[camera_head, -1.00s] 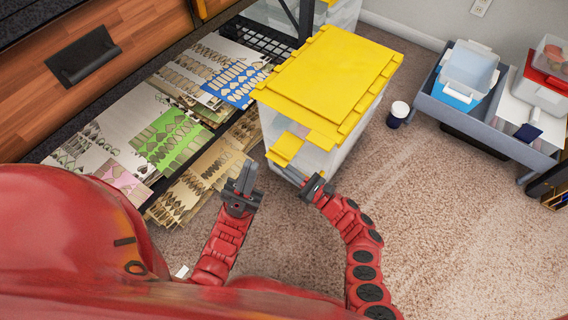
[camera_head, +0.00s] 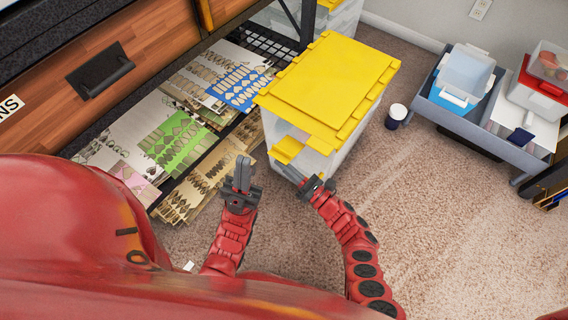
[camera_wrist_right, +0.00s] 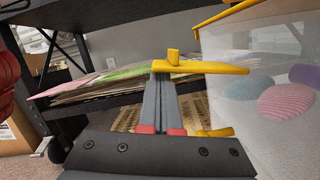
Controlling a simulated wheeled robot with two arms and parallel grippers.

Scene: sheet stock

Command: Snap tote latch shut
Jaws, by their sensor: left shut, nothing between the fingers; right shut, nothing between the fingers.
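The tote (camera_head: 345,150) is a translucent box with a yellow lid (camera_head: 335,80) on top. Its yellow latch (camera_head: 286,149) sticks outward from the near side, below the lid edge. In the right wrist view the latch (camera_wrist_right: 205,67) runs across just above my fingertips, with a small knob on top. My right gripper (camera_head: 282,167) is shut and empty, just under the latch; its fingers also show in the right wrist view (camera_wrist_right: 161,75). I cannot tell whether they touch the latch. My left gripper (camera_head: 242,160) is shut and empty, left of the tote, pointing up the picture.
A dark low shelf (camera_head: 200,150) with stacked cut sheets (camera_head: 180,140) stands left of the tote. A grey cart (camera_head: 480,125) with bins is at the right. A small white-topped jar (camera_head: 397,113) stands on the carpet. Carpet (camera_head: 460,240) right of my right arm is clear. Rounded coloured things (camera_wrist_right: 285,102) show inside the tote.

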